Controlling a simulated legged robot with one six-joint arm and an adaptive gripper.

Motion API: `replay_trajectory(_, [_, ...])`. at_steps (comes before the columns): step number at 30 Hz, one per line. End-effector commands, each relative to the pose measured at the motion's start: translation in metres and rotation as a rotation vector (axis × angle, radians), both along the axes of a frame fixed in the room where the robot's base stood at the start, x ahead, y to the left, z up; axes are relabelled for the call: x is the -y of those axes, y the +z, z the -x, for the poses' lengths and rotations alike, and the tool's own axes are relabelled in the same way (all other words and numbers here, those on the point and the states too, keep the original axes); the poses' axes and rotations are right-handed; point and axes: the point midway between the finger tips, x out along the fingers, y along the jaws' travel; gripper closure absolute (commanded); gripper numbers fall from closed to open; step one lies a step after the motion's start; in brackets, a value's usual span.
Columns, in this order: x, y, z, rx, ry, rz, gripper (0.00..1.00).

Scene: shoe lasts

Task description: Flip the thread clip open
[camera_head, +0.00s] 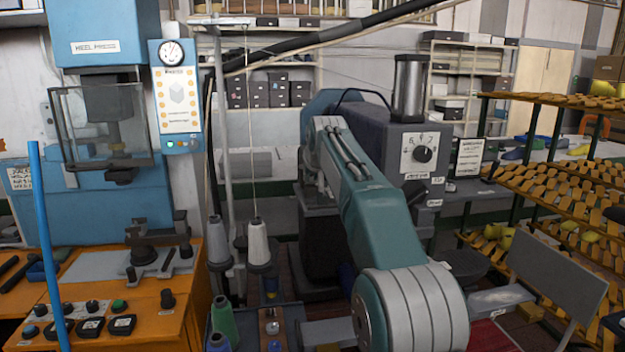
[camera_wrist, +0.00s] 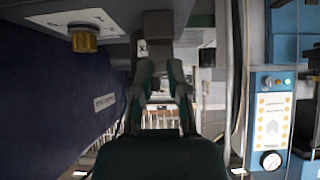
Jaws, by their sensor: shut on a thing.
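In the wrist view my gripper (camera_wrist: 160,72) reaches up the middle of the picture, its two dark teal-edged fingers shut on a dark grey piece (camera_wrist: 157,50). This piece sits between the fingertips and appears to be the thread clip, hanging at the edge of the dark machine. Its exact shape and whether it is flipped are hard to tell in the shadow. In the head view my own teal arm stands in the middle, and the gripper and clip are hidden behind it and the machine.
The dark purple machine (camera_head: 385,135) with a dial stands behind my arm; its brass knob (camera_wrist: 84,40) shows in the wrist view. Left are the blue heel press (camera_head: 110,40) and a white spool (camera_head: 258,243). Right are racks of lasts (camera_head: 560,140).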

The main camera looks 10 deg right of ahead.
Motion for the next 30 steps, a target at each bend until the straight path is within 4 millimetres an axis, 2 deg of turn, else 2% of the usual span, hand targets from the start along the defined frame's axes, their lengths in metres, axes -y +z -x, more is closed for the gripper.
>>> replay_trajectory(26, [-0.0008, 0.0004, -0.0005, -0.088, 0.001, -0.001, 1.0])
replay_trajectory(27, [-0.0008, 0.0003, -0.0004, -0.088, 0.001, -0.001, 0.71])
replay_trajectory(29, [-0.0008, 0.0003, -0.0004, -0.088, 0.001, -0.001, 0.46])
replay_trajectory(30, [-0.0008, 0.0004, -0.0005, -0.087, 0.001, -0.001, 0.46])
